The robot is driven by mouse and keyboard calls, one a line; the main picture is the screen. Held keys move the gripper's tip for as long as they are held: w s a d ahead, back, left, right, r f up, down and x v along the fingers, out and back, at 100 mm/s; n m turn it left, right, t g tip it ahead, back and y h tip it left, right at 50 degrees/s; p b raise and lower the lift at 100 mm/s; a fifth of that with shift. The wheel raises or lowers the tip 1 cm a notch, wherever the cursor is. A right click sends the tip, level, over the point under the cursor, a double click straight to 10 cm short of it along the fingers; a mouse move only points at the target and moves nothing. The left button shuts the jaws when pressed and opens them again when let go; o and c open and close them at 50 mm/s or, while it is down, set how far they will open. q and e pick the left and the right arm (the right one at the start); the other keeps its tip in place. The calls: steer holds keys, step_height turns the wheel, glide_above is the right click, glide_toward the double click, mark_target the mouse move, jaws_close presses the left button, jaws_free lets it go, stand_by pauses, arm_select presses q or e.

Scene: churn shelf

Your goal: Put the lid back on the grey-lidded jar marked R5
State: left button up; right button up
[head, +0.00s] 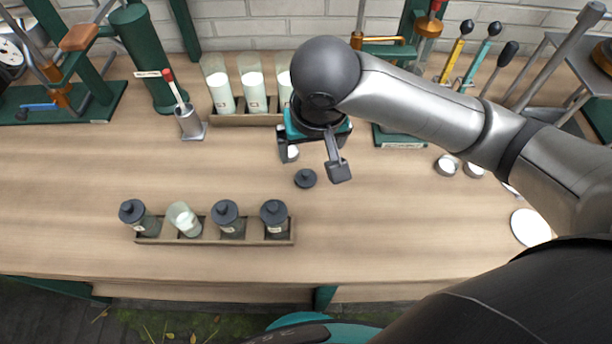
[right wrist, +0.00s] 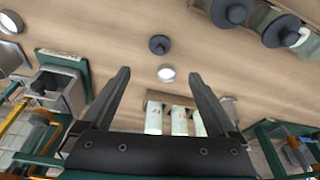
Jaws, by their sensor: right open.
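A dark grey lid (head: 305,178) with a knob lies loose on the bench; it also shows in the right wrist view (right wrist: 159,45). An open jar (head: 184,220) with pale contents stands tilted, second from left in a wooden rack (head: 165,240). The other jars in that rack wear dark grey lids, such as the left one (head: 133,215). The jar labels are too small to read. My right gripper (head: 315,164) is open and empty above the bench, just behind the loose lid. Its spread fingers (right wrist: 159,75) also show in the right wrist view. My left gripper is out of view.
A small round white-topped tin (right wrist: 166,73) lies near the loose lid. A rack of tall pale bottles (head: 253,92) stands behind my right gripper. A metal cup (head: 190,124) with a red-handled tool stands left. The bench between lid and jar rack is clear.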

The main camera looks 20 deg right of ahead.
steer(key=b, duration=0.3)
glide_above(307, 174)
steer(key=s, duration=0.1)
steer(key=f, duration=0.8)
steer(key=shift+s+a+f, duration=0.15)
steer(key=shift+s, duration=0.05)
steer(key=b+x, duration=0.2)
steer(key=x, duration=0.3)
steer(key=shift+f, duration=0.15)
steer(key=shift+c, duration=0.4)
steer(key=c, duration=1.3)
steer(key=shift+r, duration=0.2)
